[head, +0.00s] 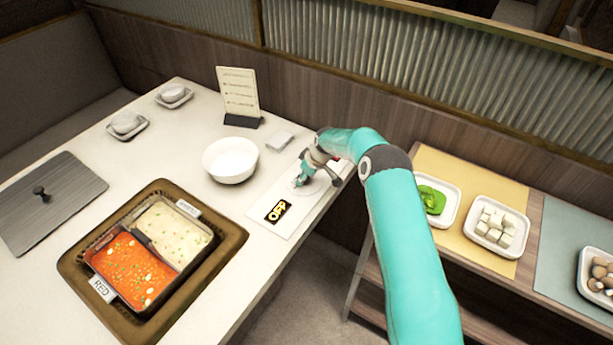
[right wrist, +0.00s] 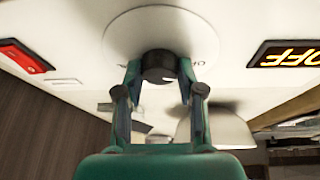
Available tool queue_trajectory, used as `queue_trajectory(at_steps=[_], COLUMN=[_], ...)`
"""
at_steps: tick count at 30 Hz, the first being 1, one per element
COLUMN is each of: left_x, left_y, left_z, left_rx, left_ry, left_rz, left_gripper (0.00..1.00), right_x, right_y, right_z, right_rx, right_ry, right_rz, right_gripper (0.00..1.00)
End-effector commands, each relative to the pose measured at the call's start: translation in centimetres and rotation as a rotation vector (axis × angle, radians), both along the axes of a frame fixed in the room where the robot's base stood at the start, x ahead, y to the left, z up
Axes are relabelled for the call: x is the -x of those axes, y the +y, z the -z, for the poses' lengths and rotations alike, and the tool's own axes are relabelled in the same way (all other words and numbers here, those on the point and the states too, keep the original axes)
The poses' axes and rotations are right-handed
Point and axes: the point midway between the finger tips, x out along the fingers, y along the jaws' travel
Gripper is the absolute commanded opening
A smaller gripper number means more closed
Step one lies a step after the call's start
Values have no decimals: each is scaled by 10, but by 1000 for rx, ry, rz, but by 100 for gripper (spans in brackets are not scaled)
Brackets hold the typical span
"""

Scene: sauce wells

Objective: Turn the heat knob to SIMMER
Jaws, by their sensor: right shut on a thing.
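In the right wrist view, the dark round heat knob (right wrist: 159,66) stands at the middle of a pale round dial plate (right wrist: 150,30). My right gripper (right wrist: 159,72) is shut on the knob, one finger on each side. In the head view my right gripper (head: 303,178) is at the dial on the control panel, and its wrist hides most of the knob. A black display (head: 278,211) on the panel shows OFF in yellow; it also shows in the right wrist view (right wrist: 288,57). The dial lettering is mostly hidden. My left gripper is not in view.
A red switch (right wrist: 24,56) sits beside the dial. A white bowl (head: 230,160) and a menu stand (head: 240,98) are near the panel. A split pot (head: 190,265) of red and white broth is at the left. A side shelf (head: 530,225) holds food trays at right.

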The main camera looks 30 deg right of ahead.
Motion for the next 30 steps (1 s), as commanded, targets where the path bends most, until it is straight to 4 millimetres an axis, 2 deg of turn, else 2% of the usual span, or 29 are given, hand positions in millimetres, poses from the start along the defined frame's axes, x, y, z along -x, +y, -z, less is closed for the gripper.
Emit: queue_trajectory(at_steps=[6, 16, 17, 21, 30], left_x=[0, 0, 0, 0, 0], left_y=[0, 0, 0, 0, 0], left_z=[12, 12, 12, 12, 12], left_rx=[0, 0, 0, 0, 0], left_ry=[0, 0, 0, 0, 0], left_rz=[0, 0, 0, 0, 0], left_gripper=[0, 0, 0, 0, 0], right_x=[0, 1, 1, 1, 1], right_y=[-1, -1, -1, -1, -1], right_z=[1, 0, 0, 0, -1], right_rx=[3, 2, 2, 2, 1], right_ry=[-1, -1, -1, -1, -1], right_rz=[95, 118, 118, 118, 117], right_gripper=[3, 3, 40, 63, 63])
